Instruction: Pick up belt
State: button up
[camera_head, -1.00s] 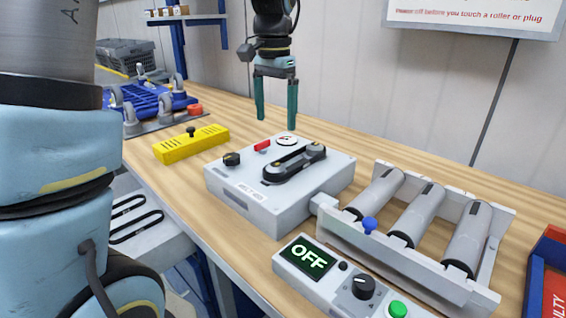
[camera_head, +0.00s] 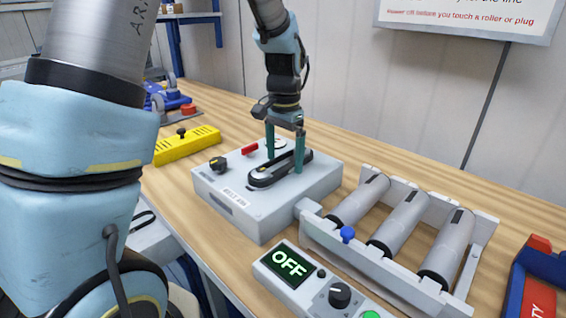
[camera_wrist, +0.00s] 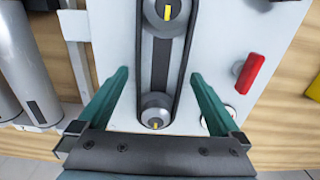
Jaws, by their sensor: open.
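A black belt (camera_head: 265,178) runs in a long loop around two grey pulleys on top of a white box (camera_head: 245,215). In the wrist view the belt (camera_wrist: 184,75) stands upright in the picture, with yellow marks on both pulleys. My gripper (camera_head: 285,165) is open above the belt's right end, its two teal fingers pointing down. In the wrist view the fingers of my gripper (camera_wrist: 160,95) lie on either side of the belt, apart from it. Whether the fingertips touch the box top cannot be told.
The box also carries a black knob (camera_head: 218,164), a red switch (camera_head: 250,149) and a gauge. A yellow block (camera_head: 188,146) lies at left; a red-blue bin (camera_head: 535,285) is far right.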

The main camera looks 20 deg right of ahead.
jog(key=c, duration=1.3)
